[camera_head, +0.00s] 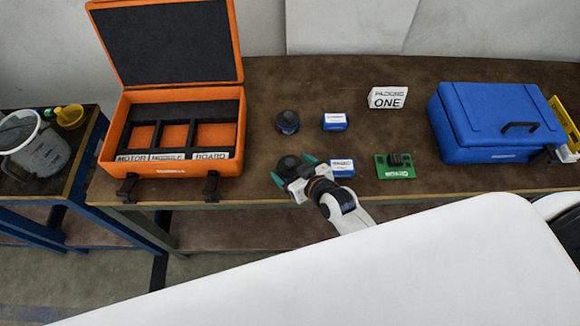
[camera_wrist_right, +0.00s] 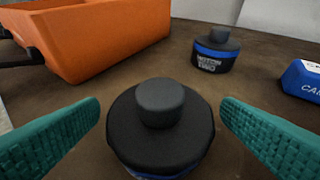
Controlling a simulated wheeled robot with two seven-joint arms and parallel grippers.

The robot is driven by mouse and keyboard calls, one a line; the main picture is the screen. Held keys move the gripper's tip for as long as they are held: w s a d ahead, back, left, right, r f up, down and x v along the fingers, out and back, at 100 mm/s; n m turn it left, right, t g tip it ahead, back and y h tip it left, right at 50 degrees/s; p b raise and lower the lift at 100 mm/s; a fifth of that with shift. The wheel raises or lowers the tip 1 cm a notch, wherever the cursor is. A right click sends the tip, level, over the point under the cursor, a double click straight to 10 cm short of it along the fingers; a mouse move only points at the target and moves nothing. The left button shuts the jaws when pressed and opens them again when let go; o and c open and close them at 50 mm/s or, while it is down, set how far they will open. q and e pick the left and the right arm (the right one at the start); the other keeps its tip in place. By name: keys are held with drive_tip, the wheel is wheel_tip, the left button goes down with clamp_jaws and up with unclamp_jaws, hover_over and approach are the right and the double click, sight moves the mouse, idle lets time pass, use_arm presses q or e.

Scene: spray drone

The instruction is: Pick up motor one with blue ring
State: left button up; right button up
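A black motor (camera_head: 289,166) stands upright near the front of the table, between the fingers of my right gripper (camera_head: 293,171). In the right wrist view this motor (camera_wrist_right: 160,140) has a round knob on top and a blue ring low on its side. The two teal fingers stand apart on either side of it, with a gap visible, so the gripper is open. A second black motor with a blue ring (camera_wrist_right: 216,50) stands farther back; it also shows in the head view (camera_head: 288,121). Its label is hard to read. My left gripper is out of view.
An open orange case (camera_head: 170,169) with labelled compartments stands to the left. Blue-and-white boxes (camera_head: 335,122) (camera_head: 342,168), a green board (camera_head: 394,172), a "ONE" sign (camera_head: 388,97) and a closed blue case (camera_head: 497,122) lie to the right.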

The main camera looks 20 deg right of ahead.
drive_tip(key=shift+r, duration=0.1)
drive_tip(key=c, duration=1.4)
